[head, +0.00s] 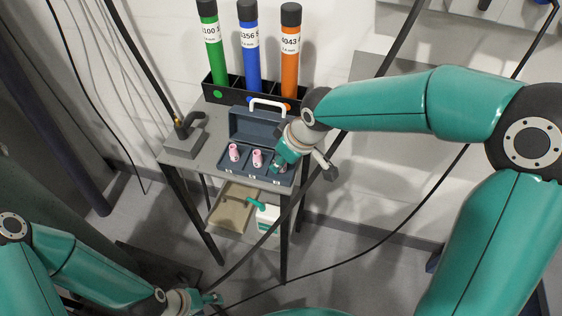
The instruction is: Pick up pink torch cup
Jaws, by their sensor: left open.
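Two pink torch cups stand upright in the open dark blue case (238,171) on the small grey table: a left cup (234,152) and a middle cup (257,158). My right gripper (279,166) is over the right end of the case, just right of the middle cup. It hides that end of the case, and I cannot tell whether its fingers are open or shut, or hold anything. My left gripper (214,299) is open, low at the bottom of the view, far below and away from the case.
The case's raised lid with a white handle (268,103) stands behind the cups. A black rack (222,98) holds green, blue and orange tubes at the table's back. A grey torch stand (186,140) is at the left. A lower shelf holds a tan tray (231,212) and a white bottle (267,219).

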